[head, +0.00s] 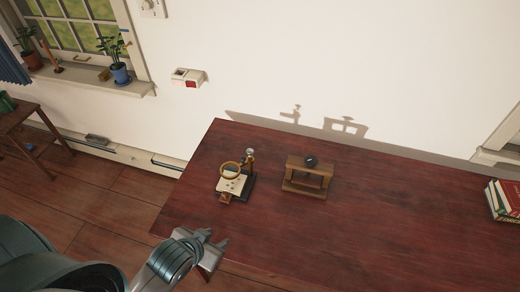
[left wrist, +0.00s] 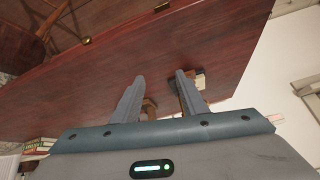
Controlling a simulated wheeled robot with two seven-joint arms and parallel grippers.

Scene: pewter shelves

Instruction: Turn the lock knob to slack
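A small wooden stand (head: 309,178) with a round black knob (head: 311,160) on its top stands on the dark red table. To its left is a magnifier stand (head: 236,183) with a ring-shaped lens, a pale plate and a silver knob (head: 250,153) at its upper end. I cannot tell which knob is the lock knob, nor its setting. My left gripper (head: 217,239) is at the table's front left edge, apart from both stands. In the left wrist view its fingers (left wrist: 160,78) are spread and empty, with parts of wooden things partly hidden behind them. My right gripper is not in view.
The table (head: 400,225) is clear in the middle and front. Books (head: 504,198) lie at its right end. A wall box with a red part (head: 190,84) is above the baseboard. Potted plants (head: 120,72) stand on the window sill.

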